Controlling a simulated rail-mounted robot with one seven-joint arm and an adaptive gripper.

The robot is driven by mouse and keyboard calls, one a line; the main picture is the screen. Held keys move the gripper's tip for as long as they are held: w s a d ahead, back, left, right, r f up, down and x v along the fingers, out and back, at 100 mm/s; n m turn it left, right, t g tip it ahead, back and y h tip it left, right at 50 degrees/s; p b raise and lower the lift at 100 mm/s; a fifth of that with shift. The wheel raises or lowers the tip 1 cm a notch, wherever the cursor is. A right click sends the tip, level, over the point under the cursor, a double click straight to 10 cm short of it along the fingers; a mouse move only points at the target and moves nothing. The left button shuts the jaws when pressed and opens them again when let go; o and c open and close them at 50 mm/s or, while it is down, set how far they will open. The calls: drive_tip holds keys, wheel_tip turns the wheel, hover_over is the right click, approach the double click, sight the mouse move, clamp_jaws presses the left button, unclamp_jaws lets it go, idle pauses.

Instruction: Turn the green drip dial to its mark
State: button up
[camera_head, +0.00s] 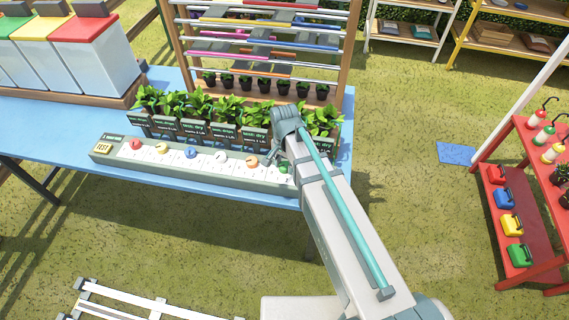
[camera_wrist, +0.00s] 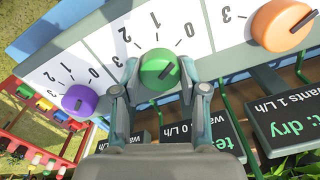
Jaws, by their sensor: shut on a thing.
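The green drip dial (camera_wrist: 157,66) is in the upper middle of the wrist view. In the head view the dial (camera_head: 284,168) shows in part at the right of the grey dial panel (camera_head: 110,155), beside my gripper (camera_head: 287,143). A sign reading 0 L/h (camera_wrist: 172,132) is partly covered by my gripper.
An orange dial (camera_wrist: 285,26) and a purple dial (camera_wrist: 80,100) flank the green one. Dark signs and potted plants (camera_head: 195,105) stand behind the panel on the blue table (camera_head: 60,125). A rack with bars rises behind. A red shelf (camera_head: 525,190) stands at the right.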

drive_tip(key=shift+c, duration=0.6)
drive_tip(key=shift+n, duration=0.3)
drive_tip(key=n, duration=0.3)
drive_tip(key=shift+b, duration=0.4)
drive_tip(key=n, duration=0.4)
drive_tip(key=n+b, duration=0.1)
drive_tip(key=n, duration=0.3)
drive_tip(key=shift+n, duration=2.1)
